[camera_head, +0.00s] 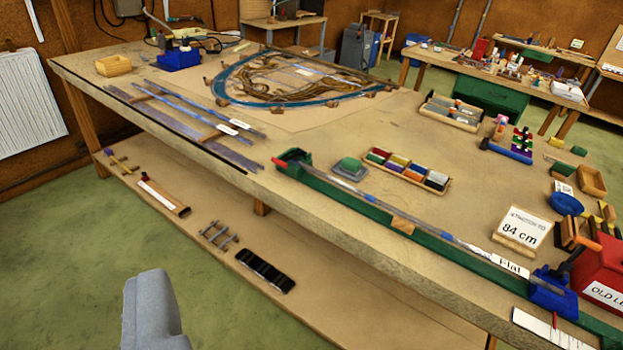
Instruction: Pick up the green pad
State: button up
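A small green-topped block (350,166) with a grey base sits on the workbench (400,130), just left of a tray of coloured pieces. It looks like a green pad. Other small green pieces lie at the right side of the bench, one (563,169) beside a wooden box and one (578,151) further back. I cannot tell for sure which is the pad. A grey part of my gripper (153,312) shows at the bottom left, over the green floor, well apart from all of these. Its fingertips and opening cannot be made out.
A long green channel (340,200) runs along the bench's front edge. A lower shelf (330,290) juts out below. The floor (70,260) is clear at left.

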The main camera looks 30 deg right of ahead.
aim_at(352, 166)
jog(key=u, duration=0.45)
jog(key=k, duration=0.6)
jog(key=u, duration=0.1)
jog(key=i, duration=0.95)
jog(key=z, duration=1.2)
jog(key=i, duration=1.85)
jog(key=z, duration=0.25)
